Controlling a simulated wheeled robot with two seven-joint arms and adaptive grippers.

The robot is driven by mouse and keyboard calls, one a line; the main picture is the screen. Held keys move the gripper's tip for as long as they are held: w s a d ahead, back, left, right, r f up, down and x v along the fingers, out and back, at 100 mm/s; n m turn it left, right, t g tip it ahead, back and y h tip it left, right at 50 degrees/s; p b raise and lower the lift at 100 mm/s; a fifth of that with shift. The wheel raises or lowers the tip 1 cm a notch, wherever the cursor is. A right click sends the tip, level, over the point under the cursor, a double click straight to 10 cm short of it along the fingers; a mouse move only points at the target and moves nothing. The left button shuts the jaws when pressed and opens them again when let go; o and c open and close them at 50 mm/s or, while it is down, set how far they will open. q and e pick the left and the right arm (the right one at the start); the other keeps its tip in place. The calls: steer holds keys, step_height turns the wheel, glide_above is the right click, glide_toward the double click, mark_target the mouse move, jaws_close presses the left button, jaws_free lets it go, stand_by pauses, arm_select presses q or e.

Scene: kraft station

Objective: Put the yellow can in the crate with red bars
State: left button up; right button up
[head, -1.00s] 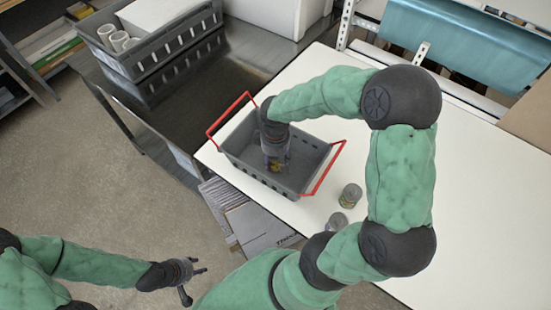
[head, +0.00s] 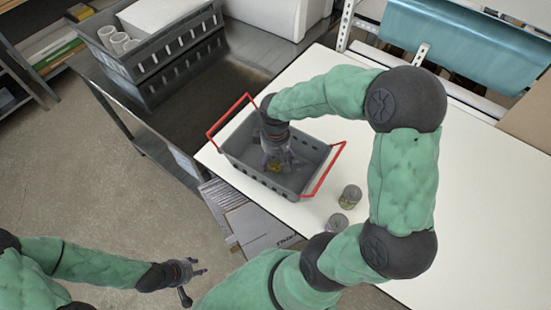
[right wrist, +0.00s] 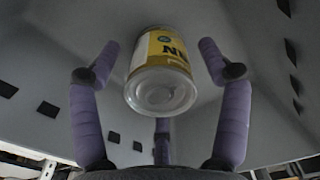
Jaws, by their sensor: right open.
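The grey crate with red bars (head: 233,164) stands on the white table. The yellow can (head: 274,168) is inside it, low down and partly hidden by my right gripper. In the right wrist view the yellow can (right wrist: 160,70) shows its silver end and yellow label, between the spread fingers and apart from them. My right gripper (head: 279,165) reaches down into the crate and is open; it also shows in the right wrist view (right wrist: 158,75). My left gripper (head: 198,283) hangs open and empty at the lower left, away from the table.
Two cans (head: 350,195) (head: 337,224) stand on the table just right of the crate, near my right arm. A grey slotted crate (head: 165,55) with white cups is on the dark bench at the back left. The table to the right is clear.

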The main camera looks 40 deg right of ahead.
step_height(320, 180, up, 11)
steer(key=shift+f+p, duration=0.1)
steer(key=shift+p, duration=0.7)
steer(key=shift+s+f, duration=0.1)
